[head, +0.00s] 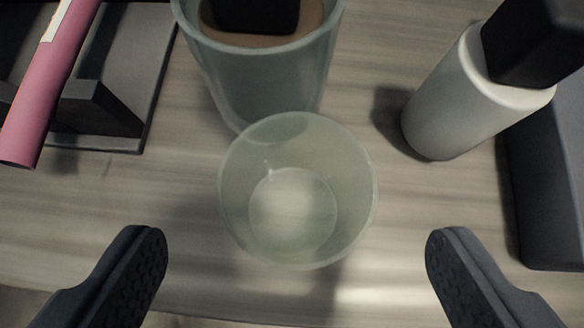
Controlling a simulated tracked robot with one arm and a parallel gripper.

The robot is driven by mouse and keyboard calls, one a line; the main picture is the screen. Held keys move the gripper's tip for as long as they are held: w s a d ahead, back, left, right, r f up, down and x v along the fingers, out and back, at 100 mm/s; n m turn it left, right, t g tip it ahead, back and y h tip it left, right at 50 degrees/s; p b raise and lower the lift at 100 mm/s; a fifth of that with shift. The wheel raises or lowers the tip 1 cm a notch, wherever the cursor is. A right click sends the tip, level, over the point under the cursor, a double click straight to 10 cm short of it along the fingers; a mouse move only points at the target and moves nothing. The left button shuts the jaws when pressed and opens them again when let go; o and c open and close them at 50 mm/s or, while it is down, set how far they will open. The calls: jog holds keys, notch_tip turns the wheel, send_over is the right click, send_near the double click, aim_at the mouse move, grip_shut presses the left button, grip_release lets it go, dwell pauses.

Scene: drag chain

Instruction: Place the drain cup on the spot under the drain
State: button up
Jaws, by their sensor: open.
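A translucent pale green cup (298,250), seen from above and looking empty, stands on the wood-grain surface in the middle of the head view. I take it to be the drain cup. My gripper (297,258) is open, with one dark finger to the left and one to the right of the cup, both apart from it. Behind the cup stands a larger translucent container (265,85) with brown contents and a black part above it. The drain and the spot under it cannot be made out for certain.
A pink cylinder (48,85) rests on a dark stand (105,105) at the upper left. A white bottle with a black top (455,105) stands at the right, beside a dark block (550,180). The surface (200,285) is bare around the cup's front.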

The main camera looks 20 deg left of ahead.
aim_at(298, 121)
jog(key=shift+b+x, duration=0.85)
jog(key=shift+x, duration=2)
jog(key=c, duration=1.1)
jog(key=shift+r, duration=0.2)
jog(key=shift+c, duration=0.2)
jog(key=shift+s+r+p, duration=0.1)
jog(key=shift+r+p, duration=0.65)
jog(key=shift+r, duration=1.05)
jog(key=s+d+r+p, duration=0.1)
jog(key=s+d, duration=0.1)
jog(key=s, duration=0.5)
jog(key=s+d+p, duration=0.1)
jog(key=s+d, duration=0.2)
jog(key=s, duration=0.5)
jog(key=d+f+m+h+p, duration=0.1)
jog(key=d+f, duration=0.3)
jog(key=d, duration=0.4)
jog(key=d+f+m+h+p, duration=0.1)
jog(key=d+f+m+h, duration=0.1)
jog(key=d+f, duration=0.3)
jog(key=d, duration=0.4)
jog(key=shift+d+f+m, duration=0.15)
jog(key=shift+f+m, duration=0.05)
jog(key=shift+m, duration=0.2)
